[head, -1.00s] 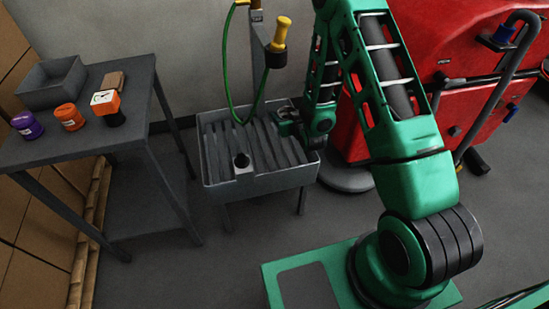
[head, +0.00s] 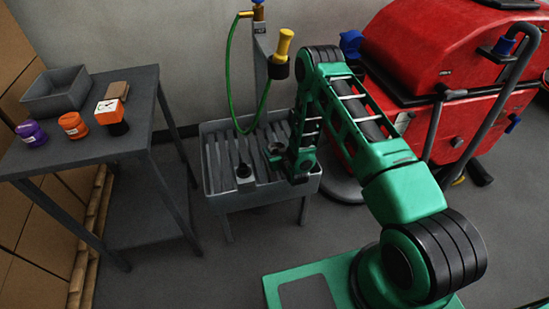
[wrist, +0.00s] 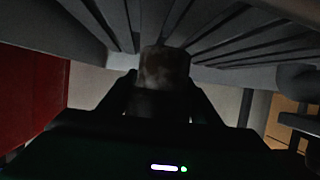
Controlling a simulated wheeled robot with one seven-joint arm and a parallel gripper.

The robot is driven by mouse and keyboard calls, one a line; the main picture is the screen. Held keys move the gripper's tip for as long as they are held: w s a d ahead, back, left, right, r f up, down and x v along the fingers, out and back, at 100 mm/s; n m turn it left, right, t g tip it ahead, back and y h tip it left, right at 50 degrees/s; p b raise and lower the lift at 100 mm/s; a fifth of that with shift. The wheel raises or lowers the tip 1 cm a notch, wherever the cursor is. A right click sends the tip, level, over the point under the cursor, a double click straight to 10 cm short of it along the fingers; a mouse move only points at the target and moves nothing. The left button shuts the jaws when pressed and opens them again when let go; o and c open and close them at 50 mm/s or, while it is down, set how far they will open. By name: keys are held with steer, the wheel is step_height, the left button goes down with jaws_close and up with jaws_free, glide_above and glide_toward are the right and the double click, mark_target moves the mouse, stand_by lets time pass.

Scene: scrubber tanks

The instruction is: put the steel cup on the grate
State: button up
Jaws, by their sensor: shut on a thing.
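The grate (head: 220,165) is a set of dark slats in a grey basin, and its slats also fill the top of the wrist view (wrist: 225,40). My gripper (head: 279,158) is low over the right part of the grate. In the wrist view my gripper (wrist: 162,100) is shut on the steel cup (wrist: 165,68), a dull, brownish-grey cylinder between the two dark fingers. In the head view the cup (head: 275,147) is small and dark beside my gripper. Its lower part is hidden, and I cannot tell whether it touches the slats.
A green hose (head: 229,80) and yellow-handled nozzle (head: 282,48) hang above. A red machine (head: 430,60) is at right. A table (head: 95,145) with jars stands left.

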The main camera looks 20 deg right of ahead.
steer(key=shift+f, duration=2.05)
steer(key=o, duration=1.1)
steer(key=shift+f, duration=0.1)
steer(key=shift+o, duration=0.2)
